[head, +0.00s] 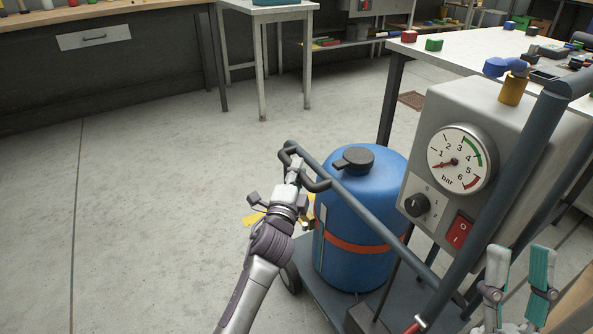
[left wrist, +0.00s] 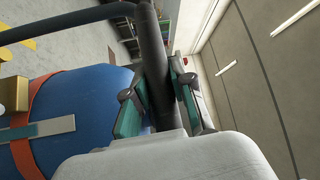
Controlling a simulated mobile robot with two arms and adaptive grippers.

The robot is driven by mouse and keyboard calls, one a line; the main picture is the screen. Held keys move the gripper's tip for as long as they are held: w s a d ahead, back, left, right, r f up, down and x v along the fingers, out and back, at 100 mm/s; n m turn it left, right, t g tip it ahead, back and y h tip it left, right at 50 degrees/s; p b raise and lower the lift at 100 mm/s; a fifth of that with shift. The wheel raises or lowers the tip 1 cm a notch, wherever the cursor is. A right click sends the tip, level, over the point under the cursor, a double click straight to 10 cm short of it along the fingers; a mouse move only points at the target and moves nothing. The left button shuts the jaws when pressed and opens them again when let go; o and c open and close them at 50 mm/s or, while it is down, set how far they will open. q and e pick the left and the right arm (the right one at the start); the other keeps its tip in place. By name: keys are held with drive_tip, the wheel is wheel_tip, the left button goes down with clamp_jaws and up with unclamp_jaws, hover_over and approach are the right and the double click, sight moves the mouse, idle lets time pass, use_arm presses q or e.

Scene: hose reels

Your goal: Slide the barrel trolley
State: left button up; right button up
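The barrel trolley has a dark flat platform (head: 318,290), a small wheel and a dark handle bar (head: 350,198) with a bent end at upper left. A blue barrel (head: 345,255) with an orange strap and black cap stands on it; the barrel also shows in the left wrist view (left wrist: 85,95). My left gripper (head: 298,168) is at the bent end of the handle. In the left wrist view its teal-padded fingers (left wrist: 158,100) lie close on both sides of the dark bar (left wrist: 152,55). My right gripper (head: 517,275) is open and empty at lower right.
A grey box (head: 460,110) with a pressure gauge, knob and red switch stands right of the barrel, with thick dark bars across it. A white table (head: 470,48) with small parts is behind. Workbenches line the back. Open grey floor (head: 150,180) lies at left.

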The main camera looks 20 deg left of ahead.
use_arm(q)
drive_tip(key=o, duration=0.4)
drive_tip(key=shift+d, duration=0.1)
drive_tip(key=s, duration=0.4)
drive_tip(key=s+f, duration=0.1)
drive_tip(key=s, duration=0.3)
drive_tip(key=s+d, duration=0.1)
drive_tip(key=s, duration=0.2)
drive_tip(key=shift+s+f, duration=0.35)
drive_tip(key=shift+s, duration=0.05)
